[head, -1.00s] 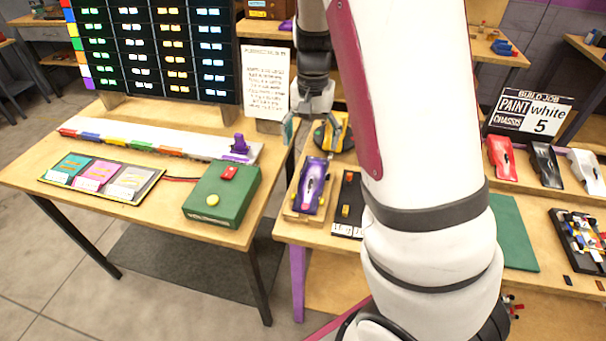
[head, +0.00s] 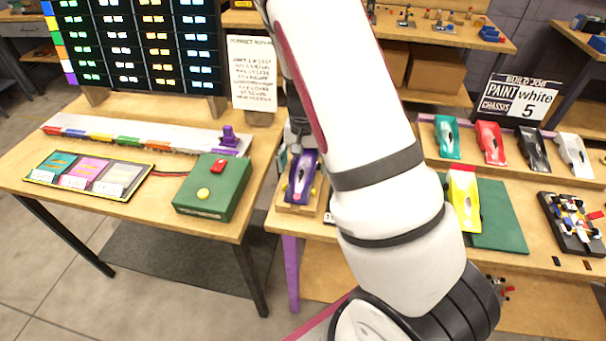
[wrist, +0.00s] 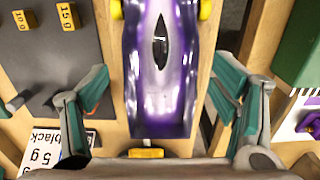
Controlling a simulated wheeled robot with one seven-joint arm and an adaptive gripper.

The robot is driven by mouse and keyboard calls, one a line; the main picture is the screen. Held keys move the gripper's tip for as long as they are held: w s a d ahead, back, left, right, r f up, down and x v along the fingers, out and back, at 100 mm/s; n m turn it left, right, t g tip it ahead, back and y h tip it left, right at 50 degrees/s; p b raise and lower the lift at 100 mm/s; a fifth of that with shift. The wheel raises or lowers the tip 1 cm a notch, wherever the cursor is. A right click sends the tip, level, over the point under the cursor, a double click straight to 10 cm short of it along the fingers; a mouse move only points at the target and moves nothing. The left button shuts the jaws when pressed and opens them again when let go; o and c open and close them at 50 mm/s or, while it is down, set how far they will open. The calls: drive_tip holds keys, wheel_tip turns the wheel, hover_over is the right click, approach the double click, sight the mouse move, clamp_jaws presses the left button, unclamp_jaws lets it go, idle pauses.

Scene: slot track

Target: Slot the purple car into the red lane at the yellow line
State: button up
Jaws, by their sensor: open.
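The purple car (head: 301,178) rests on a small wooden stand (head: 297,209) at the left end of the right-hand bench. My gripper (wrist: 160,88) is open, its two teal fingers apart on either side of the car's body in the wrist view, where the purple car (wrist: 161,70) also shows. I see gaps between the fingers and the car. In the head view my arm hides most of the gripper. On the left bench lies a long white track (head: 150,132) with coloured blocks along its front edge, the red one (head: 53,130) at the far left. I cannot make out a yellow line.
A green box (head: 212,190) with a red switch and a yellow button stands before the track's right end, where a purple piece (head: 228,137) sits. Colour cards (head: 88,171) lie to its left.

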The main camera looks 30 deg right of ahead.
drive_tip(key=shift+f, duration=0.7)
drive_tip(key=c, duration=1.4)
drive_tip(key=shift+o, duration=0.2)
drive_tip(key=shift+r, duration=0.15)
